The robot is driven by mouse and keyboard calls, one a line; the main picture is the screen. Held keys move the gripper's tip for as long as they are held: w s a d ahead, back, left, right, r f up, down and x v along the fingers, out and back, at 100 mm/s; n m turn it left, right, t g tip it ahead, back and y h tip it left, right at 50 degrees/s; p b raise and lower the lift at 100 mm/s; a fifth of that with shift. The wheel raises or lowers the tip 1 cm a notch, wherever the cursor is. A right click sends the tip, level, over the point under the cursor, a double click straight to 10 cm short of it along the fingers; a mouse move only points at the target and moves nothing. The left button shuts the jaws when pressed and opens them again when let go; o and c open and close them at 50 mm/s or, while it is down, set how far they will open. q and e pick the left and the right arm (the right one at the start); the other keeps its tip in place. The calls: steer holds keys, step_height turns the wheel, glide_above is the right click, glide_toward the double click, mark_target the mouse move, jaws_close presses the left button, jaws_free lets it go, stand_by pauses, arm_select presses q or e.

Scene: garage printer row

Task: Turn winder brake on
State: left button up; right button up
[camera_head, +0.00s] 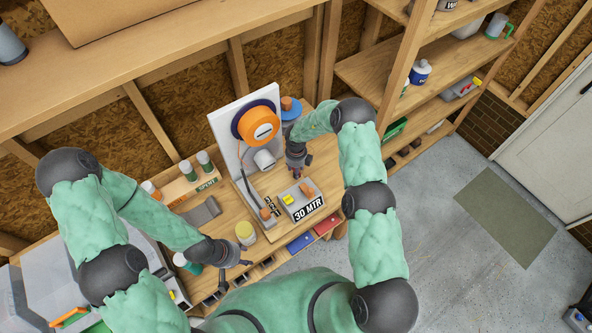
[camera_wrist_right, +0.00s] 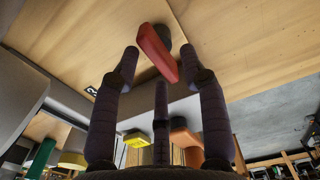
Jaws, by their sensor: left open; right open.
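The winder (camera_head: 226,128) is a pale upright panel on the workbench with an orange and blue spool (camera_head: 258,124). A grey box marked 30 MTR (camera_head: 302,202) with a yellow button and an orange part stands in front of it. In the right wrist view a red lever (camera_wrist_right: 157,52) on a dark round pivot shows just beyond my fingertips. My right gripper (camera_head: 298,170) is open, beside the winder and behind the box; its fingers (camera_wrist_right: 160,62) lie either side of the lever. I cannot tell whether they touch it. My left gripper (camera_head: 238,273) is open and empty near the bench's front edge.
A yellow-lidded jar (camera_head: 245,232) stands between my left gripper and the winder. Several bottles stand in a wooden rack (camera_head: 190,186) to the left. A blue bin (camera_head: 300,243) and a red bin (camera_head: 328,224) sit below the bench's front edge. Shelves stand at the right.

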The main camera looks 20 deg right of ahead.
steer(key=shift+f, duration=0.75)
jaws_close()
